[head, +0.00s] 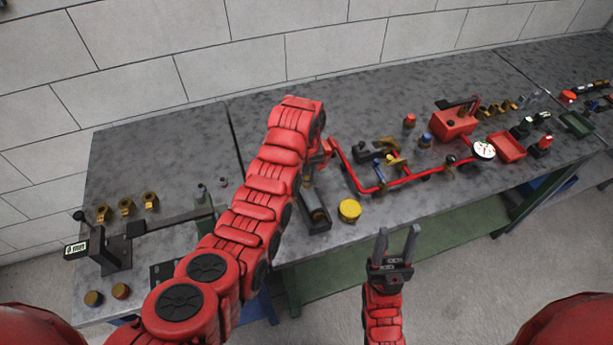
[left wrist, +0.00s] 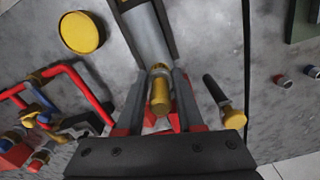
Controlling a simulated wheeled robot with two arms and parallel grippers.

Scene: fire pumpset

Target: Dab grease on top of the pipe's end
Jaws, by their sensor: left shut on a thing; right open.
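My left gripper (left wrist: 160,98) is shut on a small brass-coloured piece (left wrist: 160,92), whose far tip is at or just above the near end of a grey pipe (left wrist: 147,35); I cannot tell whether they touch. The pipe lies in a dark trough-like holder (head: 315,210), partly hidden in the head view by my left arm. A round yellow tin (head: 349,210) stands just right of the holder and also shows in the left wrist view (left wrist: 81,33). I cannot make out any grease. My right gripper (head: 397,243) is open and empty in front of the bench.
A red pipe frame (head: 375,188) with a gauge (head: 484,150) and a red box (head: 455,123) fill the bench to the right. A black tool with a brass end (left wrist: 228,108) lies beside my left gripper. A lever press (head: 105,246) stands at left.

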